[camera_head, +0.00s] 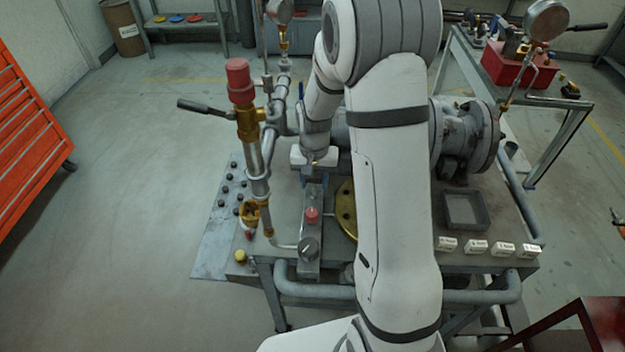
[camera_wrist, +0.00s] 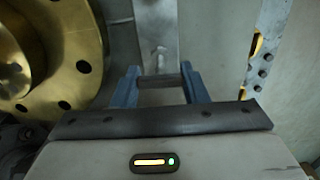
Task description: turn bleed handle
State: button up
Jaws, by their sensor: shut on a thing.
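My gripper (camera_wrist: 160,78) shows in the wrist view with a blue finger on each side of a short, dark grey bar (camera_wrist: 161,82). It is shut on this bar, which appears to be the bleed handle. Behind the fingertips is an upright-looking grey metal strip (camera_wrist: 155,35) with a small pale pin. In the head view my gripper (camera_head: 315,172) is at the back end of a narrow grey plate (camera_head: 312,192) on the bench. The gripped part is hidden there.
A brass flange (camera_head: 346,208) is right of the plate, partly behind my arm. A vertical pipe (camera_head: 258,165) with a red cap and black lever stands to the left. A grey tray (camera_head: 466,210) and several white labels are at the bench's right. Floor at left is clear.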

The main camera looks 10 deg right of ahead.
aim_at(314, 179)
jog(key=o, duration=1)
jog(key=shift+r, duration=0.1)
notch_tip(314, 179, up, 8)
jog(key=shift+f, duration=0.15)
